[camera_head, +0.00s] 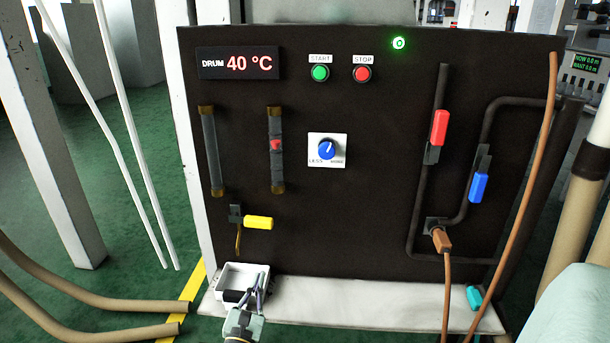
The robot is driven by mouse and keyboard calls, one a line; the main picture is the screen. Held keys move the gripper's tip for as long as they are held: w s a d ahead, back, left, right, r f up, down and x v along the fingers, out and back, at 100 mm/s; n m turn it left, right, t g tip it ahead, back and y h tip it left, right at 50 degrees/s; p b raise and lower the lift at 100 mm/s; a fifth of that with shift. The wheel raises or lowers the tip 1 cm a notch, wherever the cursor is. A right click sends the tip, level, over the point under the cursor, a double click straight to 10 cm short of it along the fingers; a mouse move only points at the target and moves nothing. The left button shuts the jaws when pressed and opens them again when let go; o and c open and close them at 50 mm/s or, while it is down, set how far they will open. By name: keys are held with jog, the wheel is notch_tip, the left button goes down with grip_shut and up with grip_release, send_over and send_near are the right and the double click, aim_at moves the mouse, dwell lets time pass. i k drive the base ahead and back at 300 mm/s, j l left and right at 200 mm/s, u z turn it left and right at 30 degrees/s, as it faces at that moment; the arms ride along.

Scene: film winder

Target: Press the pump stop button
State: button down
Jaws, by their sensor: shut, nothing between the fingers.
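The red stop button (362,74) sits on the upper part of the black panel (380,120), under a small label reading STOP. The green start button (320,73) is to its left, under a label reading START. My gripper (252,288) is low in the picture, in front of the small white tray at the panel's foot. It is well below and to the left of the stop button and touches neither button. Its fingers are shut and hold nothing. The tray's front is partly hidden by it.
A display (238,63) reads DRUM 40 °C. A green light (399,43) glows right of the buttons. A blue knob (327,149) is below them. Red (439,127), blue (478,187) and yellow (258,222) handles stick out. The white tray (232,270) rests on a pale ledge (370,303).

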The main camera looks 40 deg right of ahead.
aim_at(362, 74)
jog(key=z, duration=1.45)
